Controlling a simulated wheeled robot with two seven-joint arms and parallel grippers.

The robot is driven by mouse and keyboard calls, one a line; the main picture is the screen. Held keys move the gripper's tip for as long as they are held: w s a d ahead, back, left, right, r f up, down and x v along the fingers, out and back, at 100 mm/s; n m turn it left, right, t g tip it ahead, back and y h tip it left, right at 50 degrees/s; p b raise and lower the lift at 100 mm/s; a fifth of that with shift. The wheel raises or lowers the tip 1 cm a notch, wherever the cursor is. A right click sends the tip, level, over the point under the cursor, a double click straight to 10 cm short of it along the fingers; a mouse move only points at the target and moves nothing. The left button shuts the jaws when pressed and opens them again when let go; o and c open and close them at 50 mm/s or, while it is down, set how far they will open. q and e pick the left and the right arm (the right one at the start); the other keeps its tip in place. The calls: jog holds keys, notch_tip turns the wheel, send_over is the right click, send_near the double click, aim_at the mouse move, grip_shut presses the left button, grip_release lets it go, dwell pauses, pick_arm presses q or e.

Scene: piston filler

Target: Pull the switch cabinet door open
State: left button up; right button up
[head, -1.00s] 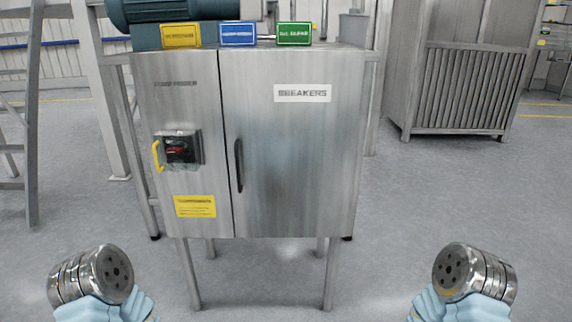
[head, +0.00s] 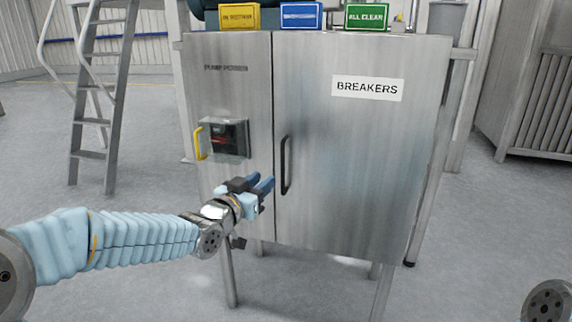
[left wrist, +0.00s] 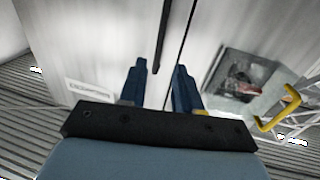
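The grey metal switch cabinet stands on legs in the middle of the head view. Its right-hand door (head: 350,170) carries a BREAKERS label (head: 367,88) and looks shut. A black vertical handle (head: 286,165) is near the door's left edge. My left gripper (head: 262,183) is just left of the handle's lower end, in front of the cabinet, its blue fingers pointing toward the handle. In the left wrist view the fingers (left wrist: 160,82) are apart with nothing between them, and the dark handle (left wrist: 162,38) lies beyond them. My right gripper is out of view.
The left panel carries a switch box (head: 224,138) with a yellow handle (head: 199,143), close above my left gripper. Yellow, blue and green (head: 367,16) signs stand on top. A ladder (head: 100,95) stands left and a slatted grey unit (head: 530,90) right. The floor in front is clear.

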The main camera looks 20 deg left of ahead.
aim_at(282, 165)
pick_arm(q)
jog(key=p+x, duration=0.1)
jog(key=x, duration=1)
jog(key=shift+w+d+f+p, duration=0.1)
jog(key=shift+w+p, duration=0.05)
jog(key=shift+p, duration=0.2)
grip_shut()
